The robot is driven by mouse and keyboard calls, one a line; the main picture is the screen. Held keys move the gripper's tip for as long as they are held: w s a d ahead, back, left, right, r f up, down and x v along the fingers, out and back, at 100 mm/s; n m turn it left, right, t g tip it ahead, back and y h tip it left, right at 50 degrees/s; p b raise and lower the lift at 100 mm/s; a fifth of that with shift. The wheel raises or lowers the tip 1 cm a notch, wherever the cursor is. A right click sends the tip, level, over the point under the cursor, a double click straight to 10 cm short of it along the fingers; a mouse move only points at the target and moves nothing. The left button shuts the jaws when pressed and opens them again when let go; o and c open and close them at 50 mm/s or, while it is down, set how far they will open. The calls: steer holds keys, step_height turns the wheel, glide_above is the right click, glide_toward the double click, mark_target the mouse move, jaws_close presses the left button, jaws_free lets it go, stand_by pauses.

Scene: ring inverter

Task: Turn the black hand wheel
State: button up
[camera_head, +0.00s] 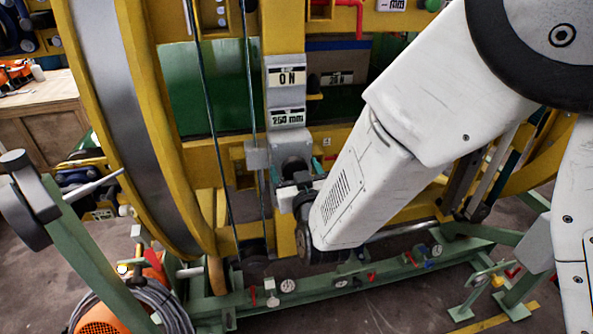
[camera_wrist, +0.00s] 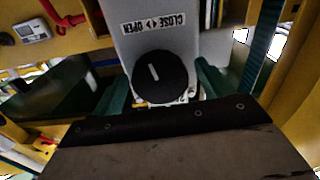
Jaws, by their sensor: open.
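The black hand wheel (camera_wrist: 160,77) is a round knob with a white line on its face, in the middle of the wrist view. It sits on a grey panel (camera_wrist: 155,45) with a CLOSE–OPEN label above the knob. My gripper (camera_wrist: 162,88) is open, with one dark green finger on each side of the knob. I cannot tell whether either finger touches it. In the head view my white arm reaches down to the grey column (camera_head: 285,95) and hides most of the gripper and the wheel.
A large yellow ring (camera_head: 150,130) stands to the left of the column. A green base frame (camera_head: 300,290) with gauges and small red handles runs below. A grey hose (camera_head: 150,300) coils at the lower left. A wooden crate (camera_head: 45,120) stands farther left.

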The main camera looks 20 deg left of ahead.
steer(key=shift+c, duration=0.4)
steer(key=c, duration=0.9)
steer(key=shift+m, duration=0.4)
steer(key=m, duration=0.4)
steer(key=shift+m, duration=0.3)
steer(key=m, duration=0.5)
steer(key=shift+d+m, duration=0.1)
steer(key=shift+m, duration=0.3)
steer(key=o, duration=1)
